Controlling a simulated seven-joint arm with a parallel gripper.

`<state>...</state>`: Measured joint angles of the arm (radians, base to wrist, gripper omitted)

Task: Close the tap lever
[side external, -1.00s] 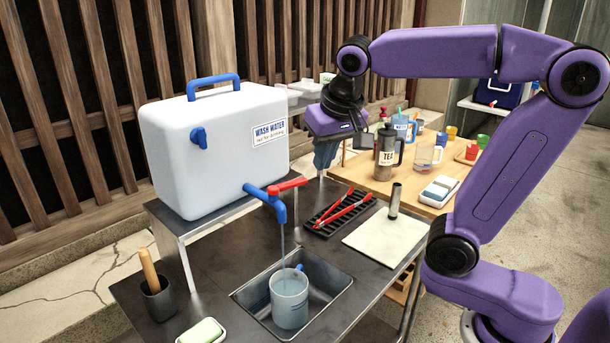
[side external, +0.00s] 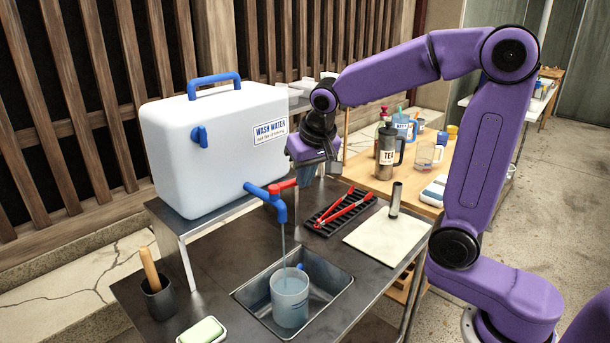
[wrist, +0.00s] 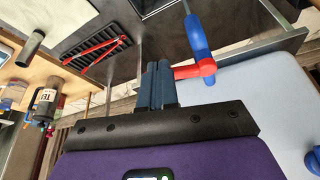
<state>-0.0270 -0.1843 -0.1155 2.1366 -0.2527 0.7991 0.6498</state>
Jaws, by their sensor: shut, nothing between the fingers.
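The red tap lever (side external: 282,187) sits on top of the blue tap (side external: 277,203) of a white wash-water tank (side external: 215,150). A thin stream runs from the spout into a clear cup (side external: 289,300) in the sink. My gripper (side external: 307,178) is shut and empty, just right of the lever's free end. In the wrist view my closed dark fingers (wrist: 160,68) are right beside the red lever (wrist: 196,70), at its outer end. They look to be touching it, but I cannot be sure. The blue tap (wrist: 197,38) shows beyond.
Red tongs (side external: 345,211) lie on a black rack right of the tap. A pale board (side external: 385,240) with an upright metal cylinder (side external: 395,200) lies further right. A tea flask (side external: 388,152) stands on the wooden table behind. A holder with a wooden handle (side external: 157,297) is front left.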

